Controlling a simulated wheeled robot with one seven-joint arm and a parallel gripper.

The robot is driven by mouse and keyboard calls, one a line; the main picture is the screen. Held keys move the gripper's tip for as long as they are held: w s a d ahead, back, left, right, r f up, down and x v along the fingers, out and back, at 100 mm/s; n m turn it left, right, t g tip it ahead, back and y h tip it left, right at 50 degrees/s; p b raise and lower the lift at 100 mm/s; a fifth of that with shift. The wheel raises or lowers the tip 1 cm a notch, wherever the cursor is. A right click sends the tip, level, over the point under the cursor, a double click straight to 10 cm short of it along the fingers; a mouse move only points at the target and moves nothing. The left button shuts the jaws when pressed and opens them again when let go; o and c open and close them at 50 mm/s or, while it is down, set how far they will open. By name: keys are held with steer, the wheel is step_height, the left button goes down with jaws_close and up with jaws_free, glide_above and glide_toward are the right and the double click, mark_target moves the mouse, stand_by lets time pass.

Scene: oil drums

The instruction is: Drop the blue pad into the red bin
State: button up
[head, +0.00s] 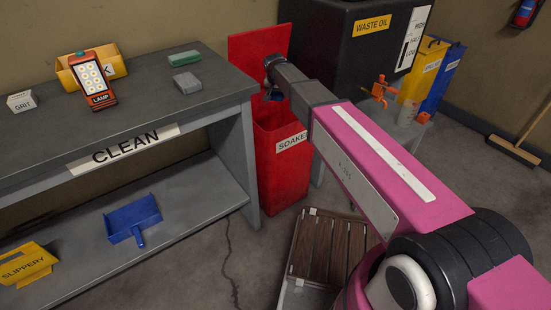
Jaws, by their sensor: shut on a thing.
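The red bin (278,175) stands on the floor at the right end of the grey bench, its red lid (245,48) raised at the back. Its label starts with "SOAKE", and my arm covers the rest. My gripper (271,88) is over the bin's open mouth, seen from behind and partly hidden by my pink arm. It is shut on the blue pad (275,97), of which only a small dark blue bit shows below the fingers. How far the pad is from the bin's rim is hard to tell.
The "CLEAN" bench (130,110) at left holds a lamp (92,80), a grit box (21,101) and green and grey blocks. A blue dustpan (133,219) lies on its lower shelf. A black waste oil tank (340,50) stands behind. A wooden slatted pallet (328,252) is below my arm.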

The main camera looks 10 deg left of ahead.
steer(key=o, duration=1)
steer(key=shift+c, duration=0.2)
steer(key=v, duration=1)
steer(key=shift+r, duration=0.4)
steer(key=shift+s+d, duration=0.1)
steer(key=shift+s, duration=0.05)
